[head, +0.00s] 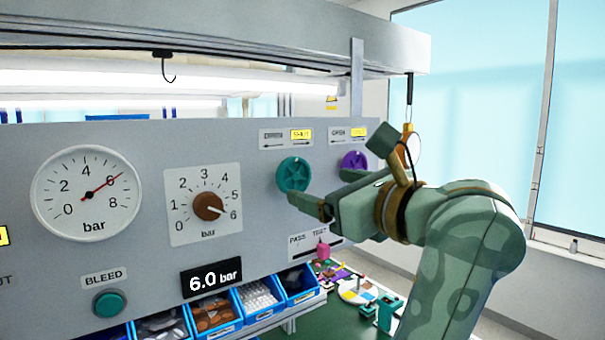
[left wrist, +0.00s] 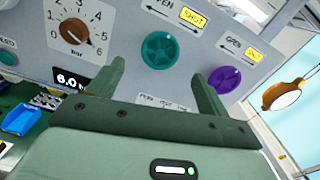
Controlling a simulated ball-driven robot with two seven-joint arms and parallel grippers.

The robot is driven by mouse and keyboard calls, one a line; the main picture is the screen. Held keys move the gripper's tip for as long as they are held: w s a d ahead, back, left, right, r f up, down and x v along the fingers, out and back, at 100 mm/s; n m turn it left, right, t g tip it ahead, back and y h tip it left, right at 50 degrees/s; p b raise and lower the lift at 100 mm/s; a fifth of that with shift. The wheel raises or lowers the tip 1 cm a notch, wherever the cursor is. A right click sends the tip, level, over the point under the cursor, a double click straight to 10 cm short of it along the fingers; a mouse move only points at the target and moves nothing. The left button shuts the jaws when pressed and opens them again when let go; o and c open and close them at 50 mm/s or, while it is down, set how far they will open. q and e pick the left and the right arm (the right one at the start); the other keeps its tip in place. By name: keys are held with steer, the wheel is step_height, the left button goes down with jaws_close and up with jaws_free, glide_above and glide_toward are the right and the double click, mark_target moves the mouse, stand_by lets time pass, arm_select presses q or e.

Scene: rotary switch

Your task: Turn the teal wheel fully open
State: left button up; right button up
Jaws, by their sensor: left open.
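The teal wheel (head: 294,174) is a round knob with a raised grip on the grey panel, under an OPEN/SHUT plate (head: 286,137) whose SHUT field is yellow. In the left wrist view the wheel (left wrist: 159,50) lies ahead, between the finger lines. My left gripper (head: 322,188) is open and empty, in front of the panel just right of the wheel. One finger overlaps the wheel's lower right edge in the head view; I cannot tell whether it touches. Its fingers also show in the left wrist view (left wrist: 158,68). My right gripper is not in view.
A purple wheel (head: 354,160) sits right of the teal one, partly behind my gripper. The brown pressure knob (head: 208,206), a gauge (head: 87,193) and the BLEED button (head: 109,303) are to the left. Blue bins (head: 259,298) stand below. A round orange-framed item (left wrist: 286,95) hangs at right.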

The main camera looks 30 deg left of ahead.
mark_target(297, 178)
arm_select(q)
steer(key=p+x, duration=0.1)
steer(key=x, duration=0.4)
steer(key=shift+a+r, duration=0.1)
steer(key=shift+r, duration=0.05)
steer(key=shift+w+a+p, duration=0.35)
steer(key=shift+a, duration=0.3)
steer(key=c, duration=1)
